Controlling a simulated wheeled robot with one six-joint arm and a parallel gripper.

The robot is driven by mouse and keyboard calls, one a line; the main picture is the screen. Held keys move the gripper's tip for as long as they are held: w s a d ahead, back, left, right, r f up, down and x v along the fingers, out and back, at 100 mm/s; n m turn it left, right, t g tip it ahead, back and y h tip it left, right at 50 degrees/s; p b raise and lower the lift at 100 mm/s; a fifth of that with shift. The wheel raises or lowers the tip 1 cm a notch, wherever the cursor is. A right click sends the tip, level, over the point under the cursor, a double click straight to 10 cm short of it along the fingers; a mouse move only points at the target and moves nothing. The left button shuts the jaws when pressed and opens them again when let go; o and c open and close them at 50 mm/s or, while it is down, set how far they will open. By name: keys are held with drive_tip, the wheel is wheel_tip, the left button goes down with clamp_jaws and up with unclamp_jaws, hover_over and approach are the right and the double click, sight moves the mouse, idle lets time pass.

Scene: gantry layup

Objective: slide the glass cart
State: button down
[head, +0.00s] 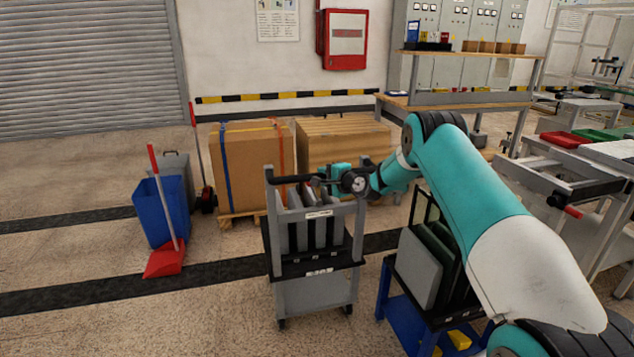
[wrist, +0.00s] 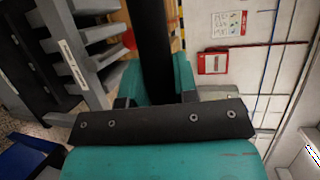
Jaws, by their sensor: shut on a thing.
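The glass cart (head: 313,294) is a grey, upright wheeled rack with dark trays and several upright panels. It stands on the floor in the middle of the head view. Its dark handle bar (head: 291,179) runs across the top between two grey posts. My gripper (head: 325,185) reaches in from the right and is shut on this bar. In the wrist view the dark bar (wrist: 150,45) runs between the fingers, with the cart's grey frame (wrist: 70,48) at the left. The fingertips are partly hidden in the head view.
A blue cart with upright panels (head: 420,266) stands close on the right, partly behind my arm. Cardboard boxes (head: 252,170) on pallets stand behind. A blue bin (head: 163,210) and red dustpan (head: 164,260) are at the left. Floor between dustpan and glass cart is clear.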

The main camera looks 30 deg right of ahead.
drive_tip(key=shift+w+d+r, duration=0.2)
drive_tip(key=shift+d, duration=0.35)
drive_tip(key=c, duration=0.9)
unclamp_jaws()
drive_tip(key=shift+w+f, duration=0.1)
drive_tip(key=shift+w, duration=0.05)
drive_tip(key=shift+a, duration=0.3)
drive_tip(key=b+v, duration=0.1)
drive_tip(key=v, duration=1.6)
drive_tip(key=shift+a+b, duration=0.15)
drive_tip(key=shift+b, duration=0.15)
